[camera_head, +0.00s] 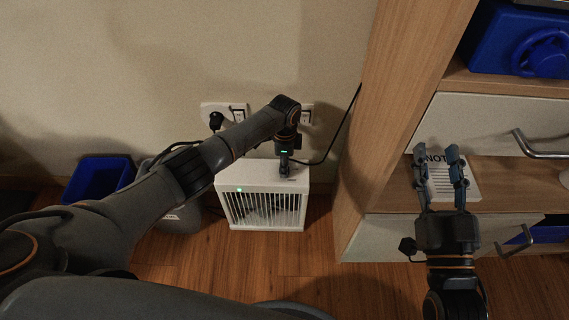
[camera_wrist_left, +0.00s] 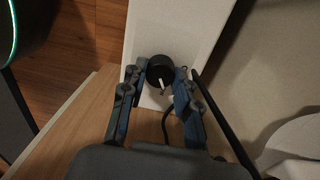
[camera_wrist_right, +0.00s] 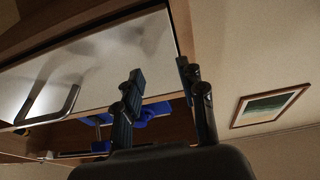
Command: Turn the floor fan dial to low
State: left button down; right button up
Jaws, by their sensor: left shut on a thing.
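The floor fan (camera_head: 230,176) is a white box with a slatted front, standing on the wood floor against the wall. A small green light shows on its front edge. My left gripper (camera_head: 284,170) points down at the right end of the fan's top. In the left wrist view the black round dial (camera_wrist_left: 160,72) with a white pointer mark sits between the left fingertips (camera_wrist_left: 158,80), which are shut on it. In the head view the gripper hides the dial. My right gripper (camera_head: 437,160) is open and empty, in front of the shelf unit.
A wooden shelf unit (camera_head: 390,110) with drawers and metal handles stands right of the fan. A notice (camera_head: 440,178) lies on its shelf. A blue bin (camera_head: 98,180) is at the left.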

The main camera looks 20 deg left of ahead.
pick_arm(q)
jog(key=shift+m, duration=1.1)
pick_arm(e)
jog(key=shift+w+f+g, duration=0.1)
jog(key=shift+f+g, duration=0.2)
jog(key=shift+f, duration=0.1)
pick_arm(q)
jog(key=shift+d, duration=0.1)
jog(key=c, duration=1)
grip_release()
notch_tip(320, 180, up, 12)
jog(key=shift+w, duration=0.25)
